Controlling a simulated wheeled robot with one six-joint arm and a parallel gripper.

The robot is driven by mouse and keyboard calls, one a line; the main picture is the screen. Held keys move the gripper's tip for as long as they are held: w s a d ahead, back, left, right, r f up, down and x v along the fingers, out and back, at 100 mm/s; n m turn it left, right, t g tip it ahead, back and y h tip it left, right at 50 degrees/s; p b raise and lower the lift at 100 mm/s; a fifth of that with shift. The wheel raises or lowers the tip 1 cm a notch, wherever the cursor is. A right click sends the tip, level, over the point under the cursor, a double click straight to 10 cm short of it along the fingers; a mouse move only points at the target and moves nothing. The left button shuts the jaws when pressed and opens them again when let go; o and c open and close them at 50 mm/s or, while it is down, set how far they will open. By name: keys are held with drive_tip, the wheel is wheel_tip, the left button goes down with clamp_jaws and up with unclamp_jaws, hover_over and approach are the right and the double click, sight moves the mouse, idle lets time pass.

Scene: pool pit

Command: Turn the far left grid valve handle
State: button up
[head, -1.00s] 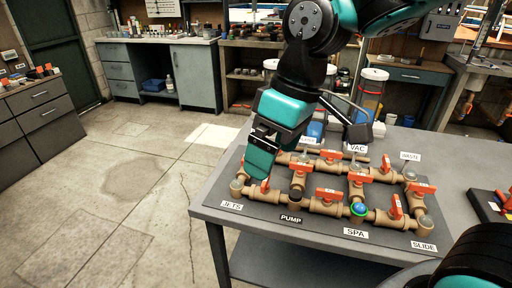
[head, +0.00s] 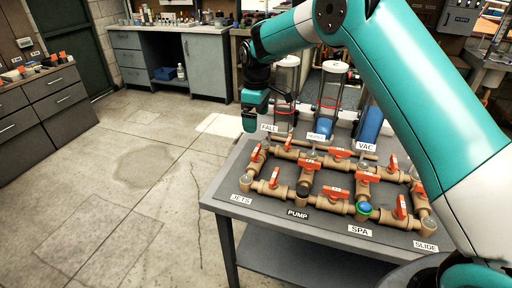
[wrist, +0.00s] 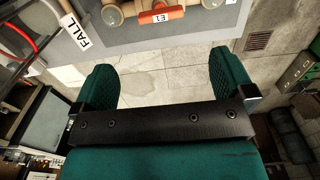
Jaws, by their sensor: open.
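The far left grid valve handle (head: 256,152) is orange and sits on the grid's left side pipe, between the FALL and JETS labels. In the wrist view an orange handle marked E1 (wrist: 161,15) shows at the top edge, beyond the fingertips; it looks like the same one. My gripper (head: 249,126) hangs above and behind the table's far left corner, left of the FALL label. It is open and empty, with its fingers (wrist: 165,80) wide apart over bare floor. It is apart from the handle.
Other orange handles sit on the tan pipe grid, such as one on the front pipe (head: 274,186). The FALL label (head: 269,128) and clear cylinders (head: 287,85) stand close right of my gripper. My arm crosses over the grid's right part. Floor left of the table (head: 150,190) is free.

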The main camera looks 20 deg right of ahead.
sight(256, 150)
wheel_tip(256, 150, down, 12)
drive_tip(key=shift+p, duration=1.25)
drive_tip(key=shift+c, duration=0.5)
drive_tip(key=c, duration=0.8)
